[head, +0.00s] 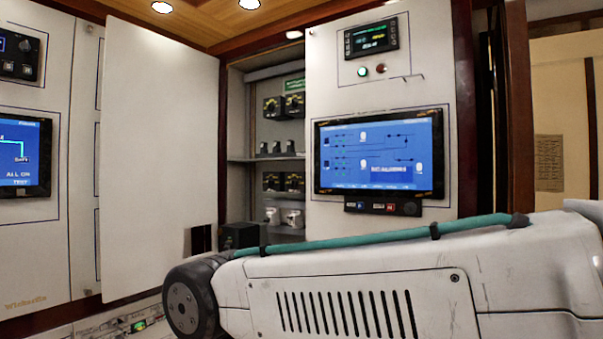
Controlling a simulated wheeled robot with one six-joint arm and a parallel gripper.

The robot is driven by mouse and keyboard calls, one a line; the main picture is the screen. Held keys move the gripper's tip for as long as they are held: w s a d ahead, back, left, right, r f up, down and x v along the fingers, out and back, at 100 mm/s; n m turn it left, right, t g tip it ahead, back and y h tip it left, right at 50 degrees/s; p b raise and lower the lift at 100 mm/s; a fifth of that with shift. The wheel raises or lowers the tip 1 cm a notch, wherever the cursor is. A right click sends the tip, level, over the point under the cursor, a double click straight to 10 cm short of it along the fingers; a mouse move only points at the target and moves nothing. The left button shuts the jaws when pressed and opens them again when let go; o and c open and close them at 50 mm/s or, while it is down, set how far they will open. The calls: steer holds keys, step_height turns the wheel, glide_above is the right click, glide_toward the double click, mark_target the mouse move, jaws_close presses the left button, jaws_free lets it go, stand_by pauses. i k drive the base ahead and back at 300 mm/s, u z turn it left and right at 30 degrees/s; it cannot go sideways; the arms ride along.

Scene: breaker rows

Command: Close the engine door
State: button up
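A large plain white door (150,150) stands swung open on the left side of a cabinet. The open cabinet (238,120) shows shelves with several black knobs and switch units.
My white arm fills the lower right foreground. Right of the opening, a panel (455,90) carries a blue screen (380,153) and a small display (371,38). Another screen (22,153) is at far left. A dark wooden post (520,110) stands on the right.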

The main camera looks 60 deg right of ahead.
mark_target(157, 172)
steer(key=z, duration=0.2)
steer(key=i, duration=0.65)
steer(key=z, duration=1.2)
steer(key=i, duration=0.6)
steer(key=z, duration=0.25)
steer(key=k, duration=0.45)
steer(key=u, duration=1.85)
steer(key=i, duration=1.2)
steer(key=z, duration=0.3)
